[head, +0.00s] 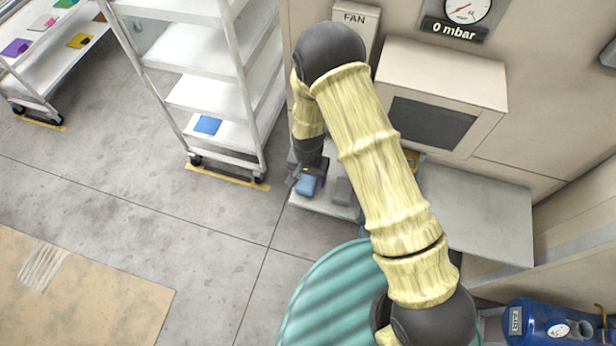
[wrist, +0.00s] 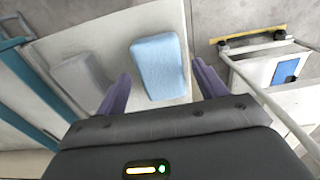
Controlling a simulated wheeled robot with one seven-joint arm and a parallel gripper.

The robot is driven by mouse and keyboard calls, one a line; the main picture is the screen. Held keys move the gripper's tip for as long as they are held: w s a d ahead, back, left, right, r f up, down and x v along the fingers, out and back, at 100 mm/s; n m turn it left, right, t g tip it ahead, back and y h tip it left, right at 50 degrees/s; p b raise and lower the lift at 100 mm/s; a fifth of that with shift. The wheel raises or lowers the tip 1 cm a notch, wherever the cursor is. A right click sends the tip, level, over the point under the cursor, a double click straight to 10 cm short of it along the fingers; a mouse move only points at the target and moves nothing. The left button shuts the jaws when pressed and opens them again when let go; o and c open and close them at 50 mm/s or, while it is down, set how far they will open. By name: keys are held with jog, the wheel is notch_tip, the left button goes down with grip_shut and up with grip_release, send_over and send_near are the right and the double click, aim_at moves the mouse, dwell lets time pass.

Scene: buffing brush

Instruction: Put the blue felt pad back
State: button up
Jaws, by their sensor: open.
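A light blue block-shaped pad, the blue felt pad (wrist: 158,68), lies on a pale shelf (wrist: 112,38) in the wrist view. It also shows in the head view (head: 306,187), just below my gripper (head: 304,174). My gripper (wrist: 162,76) is open, with one purple finger on each side of the pad's near part. Gaps show between pad and fingers, and I cannot tell the height between them. A flat blue square (head: 208,124) lies on the low shelf of the white rack (head: 205,58); it also shows in the wrist view (wrist: 286,70).
A grey block (wrist: 78,82) lies left of the pad on the same shelf. The white rack stands close by on wheels, with upright posts. A second cart (head: 60,65) with coloured squares stands far left. A beige cabinet (head: 440,90) is behind my arm. The floor between is clear.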

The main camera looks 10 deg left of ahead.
aim_at(308, 180)
notch_tip(308, 180, up, 12)
jog(key=b, duration=0.1)
jog(key=shift+f, duration=0.2)
dwell(0.9)
